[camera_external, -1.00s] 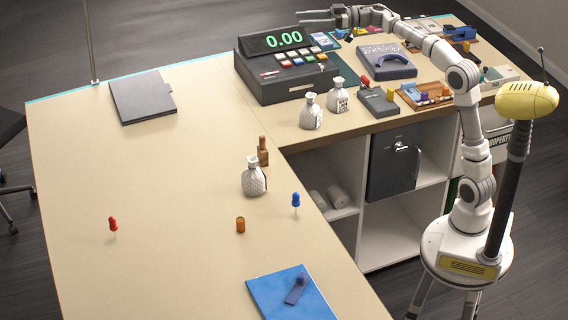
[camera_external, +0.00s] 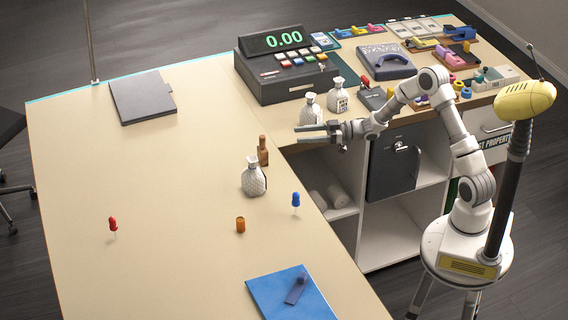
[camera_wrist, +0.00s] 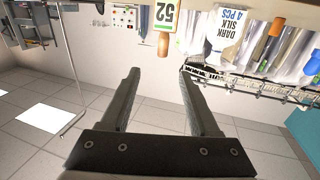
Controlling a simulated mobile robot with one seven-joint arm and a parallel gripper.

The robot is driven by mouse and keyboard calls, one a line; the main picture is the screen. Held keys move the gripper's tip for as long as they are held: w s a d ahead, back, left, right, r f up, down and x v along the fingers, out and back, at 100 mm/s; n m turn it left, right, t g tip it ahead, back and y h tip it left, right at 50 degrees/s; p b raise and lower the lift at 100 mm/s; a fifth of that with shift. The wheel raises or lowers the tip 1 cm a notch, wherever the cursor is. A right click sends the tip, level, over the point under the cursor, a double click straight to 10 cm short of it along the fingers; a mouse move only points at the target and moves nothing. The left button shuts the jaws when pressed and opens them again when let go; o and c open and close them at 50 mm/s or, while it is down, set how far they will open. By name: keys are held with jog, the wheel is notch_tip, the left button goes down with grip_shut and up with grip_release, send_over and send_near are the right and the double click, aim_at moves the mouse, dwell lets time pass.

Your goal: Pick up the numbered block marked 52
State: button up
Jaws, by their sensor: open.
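A pale piece marked 52 with a green panel (camera_wrist: 165,14) shows upside down at the top edge of the wrist view, partly cut off. I cannot pick out a number 52 in the external view. My gripper (camera_external: 299,134) is open and empty, over the counter edge just in front of the white patterned bags. In the wrist view my gripper (camera_wrist: 159,76) has its two fingers apart with nothing between them. The marked piece lies beyond the fingertips.
White bags (camera_external: 311,111) stand by the cash register (camera_external: 286,66). A brown bottle (camera_external: 263,151), another bag (camera_external: 254,178), a blue pin (camera_external: 296,201), an orange cylinder (camera_external: 240,225) and a red pin (camera_external: 113,226) stand on the counter, whose left part is mostly clear.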

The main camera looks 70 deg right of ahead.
aim_at(263, 150)
jog(key=x, duration=1.2)
jog(key=shift+a+x, duration=0.25)
jog(key=shift+x, duration=2.4)
jog(key=shift+s, duration=0.25)
grip_shut()
